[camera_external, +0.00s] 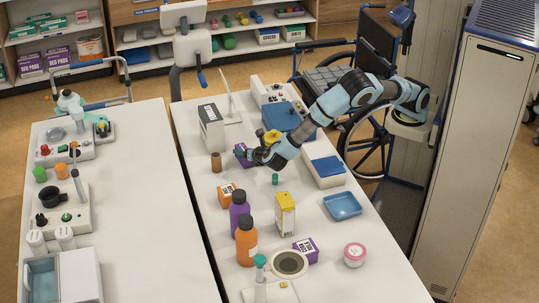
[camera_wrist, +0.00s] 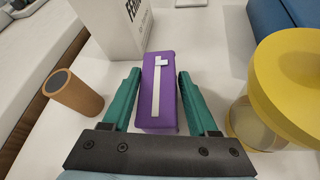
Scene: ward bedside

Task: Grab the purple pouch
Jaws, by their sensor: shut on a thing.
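The purple pouch (camera_wrist: 147,105) is a boxy purple packet with a white strip on its top, between the green fingers of my gripper (camera_wrist: 159,76) in the wrist view. My gripper is shut on it, with one finger along each side. In the external view the pouch (camera_external: 241,153) shows just left of my gripper (camera_external: 250,155), low at the right-hand table, partly hidden by the gripper. I cannot tell whether it touches the tabletop.
A white box (camera_wrist: 113,27) stands just beyond the pouch. A brown cylinder (camera_wrist: 73,92) is at left and a yellow-lidded jar (camera_wrist: 285,88) close at right. An orange box (camera_external: 227,194) and purple (camera_external: 238,212) and orange bottles (camera_external: 246,242) stand nearer the external camera.

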